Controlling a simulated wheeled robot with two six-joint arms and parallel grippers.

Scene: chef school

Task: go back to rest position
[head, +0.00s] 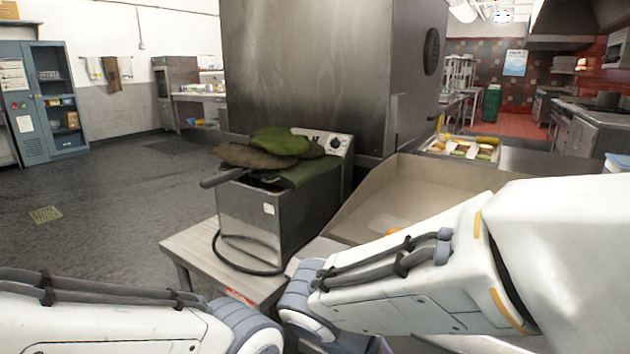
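Only the head view is given. My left arm comes in along the lower left edge and my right arm crosses the lower right. Neither arm's gripper shows; both arms run out of the picture at the bottom, near the middle. A steel deep fryer (262,218) stands in front of the arms, with green and brown cloth-like pieces (275,146) heaped on its top. Nothing shows as held.
The fryer stands on a low metal table (195,250), with a black cable looped at its front. A wide, shallow beige tray (385,205) is right of it, partly behind my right arm. A large steel cabinet (305,70) rises behind.

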